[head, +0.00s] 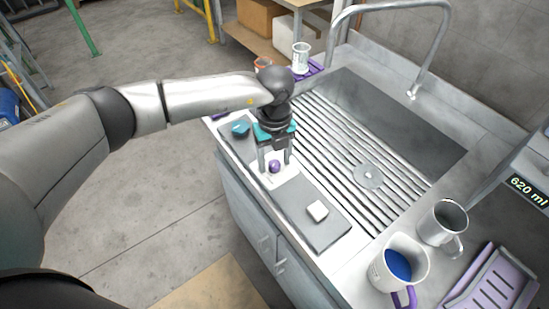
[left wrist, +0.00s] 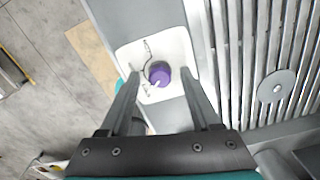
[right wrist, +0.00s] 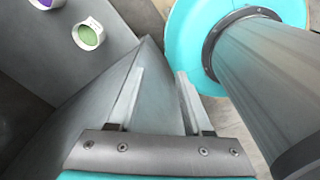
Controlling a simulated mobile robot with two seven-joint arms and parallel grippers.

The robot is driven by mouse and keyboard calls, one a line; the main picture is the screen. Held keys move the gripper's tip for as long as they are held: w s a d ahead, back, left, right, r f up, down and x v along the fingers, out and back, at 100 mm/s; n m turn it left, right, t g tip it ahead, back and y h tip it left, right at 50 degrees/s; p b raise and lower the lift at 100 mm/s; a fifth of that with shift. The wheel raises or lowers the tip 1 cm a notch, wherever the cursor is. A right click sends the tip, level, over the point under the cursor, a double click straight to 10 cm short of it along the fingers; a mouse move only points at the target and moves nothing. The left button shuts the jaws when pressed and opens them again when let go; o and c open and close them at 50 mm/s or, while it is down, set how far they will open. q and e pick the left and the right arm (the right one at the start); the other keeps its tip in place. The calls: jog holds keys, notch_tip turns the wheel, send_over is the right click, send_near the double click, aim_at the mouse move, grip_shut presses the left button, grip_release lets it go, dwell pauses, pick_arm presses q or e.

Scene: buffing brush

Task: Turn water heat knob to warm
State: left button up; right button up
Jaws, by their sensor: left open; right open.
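The water heat knob (head: 274,166) is a small purple knob on a white square plate (head: 287,180) set in the grey panel at the sink's front edge. The left wrist view shows the knob (left wrist: 159,73) with a white pointer and dark markings on the plate (left wrist: 179,45) around it. My left gripper (head: 274,168) is open above the plate, pointing down. In the left wrist view its fingers (left wrist: 162,78) stand on either side of the knob, with gaps; I cannot tell their exact height. My right gripper (right wrist: 160,72) is open and empty, away from the knob.
The sink (head: 400,128) with its slatted rack lies right of the panel. A mug with blue contents (head: 385,272) and a grey mug (head: 443,222) stand at right. Green and purple round items (right wrist: 88,34) show in the right wrist view.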

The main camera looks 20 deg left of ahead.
pick_arm(q)
grip_shut()
dwell(0.4)
dwell(0.4)
jog(key=m+b, duration=0.2)
jog(key=m, duration=0.4)
jog(key=m+b, duration=0.2)
jog(key=m, duration=0.3)
jog(key=shift+m, duration=0.4)
dwell(0.4)
grip_release()
